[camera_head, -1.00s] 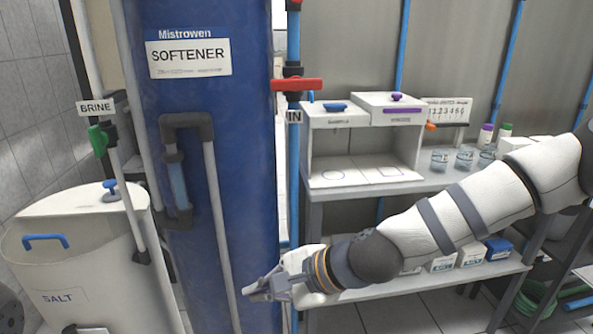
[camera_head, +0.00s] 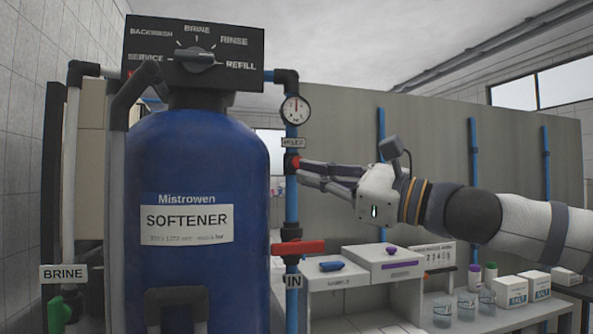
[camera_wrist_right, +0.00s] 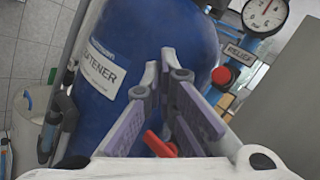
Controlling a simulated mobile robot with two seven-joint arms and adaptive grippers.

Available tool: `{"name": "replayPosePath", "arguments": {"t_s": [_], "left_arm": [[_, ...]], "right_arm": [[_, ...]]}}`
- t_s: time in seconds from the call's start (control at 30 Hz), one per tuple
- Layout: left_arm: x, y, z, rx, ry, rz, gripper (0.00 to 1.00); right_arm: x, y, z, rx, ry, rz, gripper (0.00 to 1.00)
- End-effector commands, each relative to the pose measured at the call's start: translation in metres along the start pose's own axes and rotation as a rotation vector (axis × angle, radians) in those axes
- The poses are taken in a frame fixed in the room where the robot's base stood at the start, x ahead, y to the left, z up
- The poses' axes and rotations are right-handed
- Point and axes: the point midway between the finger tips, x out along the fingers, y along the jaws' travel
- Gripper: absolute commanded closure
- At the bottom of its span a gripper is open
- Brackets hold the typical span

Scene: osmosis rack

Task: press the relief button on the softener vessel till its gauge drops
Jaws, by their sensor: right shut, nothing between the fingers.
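The blue softener vessel (camera_head: 200,270) stands at left, with a white SOFTENER label. The red relief button (camera_head: 290,163) sits on the blue pipe at its right, below a RELIEF tag (camera_head: 292,143) and the round gauge (camera_head: 295,109). The gauge's needle points roughly up. My right gripper (camera_head: 301,172) is shut and empty, its fingertips just right of and near the button; contact is unclear. In the right wrist view the button (camera_wrist_right: 221,75) shows right of the fingertips (camera_wrist_right: 160,65), and the gauge (camera_wrist_right: 264,13) is at top right. My left gripper is out of view.
A red lever valve (camera_head: 298,247) sits lower on the same pipe, above the IN tag. A black control head with a dial (camera_head: 195,58) tops the vessel. A bench with a white sample box (camera_head: 340,275) and several beakers stands at lower right.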

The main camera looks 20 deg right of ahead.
Motion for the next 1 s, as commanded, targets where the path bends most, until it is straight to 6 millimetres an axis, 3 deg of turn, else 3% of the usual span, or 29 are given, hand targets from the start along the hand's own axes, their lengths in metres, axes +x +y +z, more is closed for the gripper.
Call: {"name": "replayPosePath", "arguments": {"t_s": [0.13, 0.3, 0.63, 1.0], "left_arm": [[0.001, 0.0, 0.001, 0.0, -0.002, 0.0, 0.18], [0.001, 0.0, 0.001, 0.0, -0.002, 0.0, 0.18], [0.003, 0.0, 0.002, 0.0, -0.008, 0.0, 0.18], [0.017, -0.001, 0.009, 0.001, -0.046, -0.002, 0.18]], "right_arm": [[-0.011, -0.02, 0.025, 0.024, -0.056, -0.034, 1.0], [-0.014, -0.025, 0.033, 0.03, -0.073, -0.042, 1.0], [-0.01, -0.028, 0.029, 0.03, -0.069, -0.042, 1.0], [0.028, -0.053, 0.001, 0.032, -0.066, -0.04, 1.0]]}}
